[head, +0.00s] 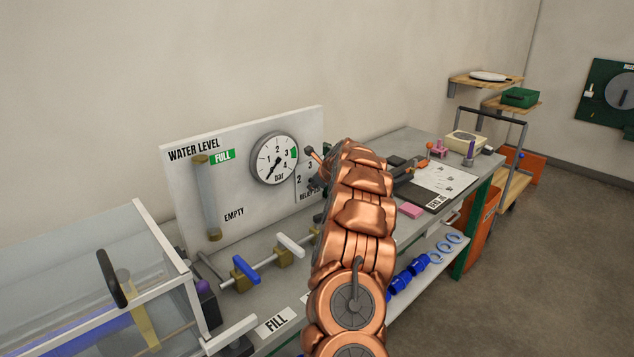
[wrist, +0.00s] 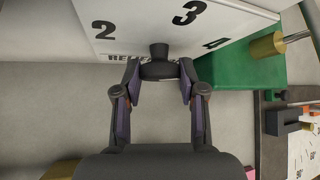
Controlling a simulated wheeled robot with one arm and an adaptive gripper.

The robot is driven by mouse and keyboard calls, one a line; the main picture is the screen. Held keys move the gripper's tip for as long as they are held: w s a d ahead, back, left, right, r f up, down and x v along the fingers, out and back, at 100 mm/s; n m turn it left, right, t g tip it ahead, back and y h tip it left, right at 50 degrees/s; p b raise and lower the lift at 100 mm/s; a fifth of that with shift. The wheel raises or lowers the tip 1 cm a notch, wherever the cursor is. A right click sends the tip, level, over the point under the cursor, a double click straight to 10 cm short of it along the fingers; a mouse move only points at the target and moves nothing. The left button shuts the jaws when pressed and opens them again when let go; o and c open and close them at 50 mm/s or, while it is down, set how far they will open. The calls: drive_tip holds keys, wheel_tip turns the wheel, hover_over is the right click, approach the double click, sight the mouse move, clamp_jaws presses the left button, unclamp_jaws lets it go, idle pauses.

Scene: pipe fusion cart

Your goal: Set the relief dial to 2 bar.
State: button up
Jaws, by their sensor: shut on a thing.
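The relief dial's dark knob (wrist: 159,52) shows in the wrist view in front of a white panel (wrist: 130,42), with the numbers 2 and 3 and a partly covered 4. My gripper (wrist: 160,78) has its two fingers closed on either side of the knob's wide base. Which number the knob points at cannot be told. In the head view the relief plate (head: 305,184) is partly behind my copper arm, which hides the knob and most of my gripper. The round bar gauge (head: 275,158) has its needle at the lower left, near the bottom of its scale.
The white water level board (head: 240,190) carries a sight tube (head: 207,197). Valves with blue (head: 245,268) and white (head: 290,244) handles stand before it. A clear tank (head: 90,280) is at left. Tools and a pink block (head: 411,210) lie on the bench at right.

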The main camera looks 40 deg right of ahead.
drive_tip(key=n+h+b, duration=0.1)
drive_tip(key=h+b, duration=0.1)
drive_tip(key=n+t+h+b, duration=0.1)
drive_tip(key=n+h+b, duration=0.2)
drive_tip(key=h+b, duration=0.1)
drive_tip(key=h, duration=0.1)
drive_tip(key=shift+a+f+t+b, duration=0.3)
drive_tip(key=shift+b, duration=0.05)
drive_tip(key=shift+r+n, duration=0.1)
drive_tip(key=shift+n, duration=0.2)
idle(0.5)
drive_tip(key=o, duration=1.1)
drive_tip(key=shift+v, duration=5.95)
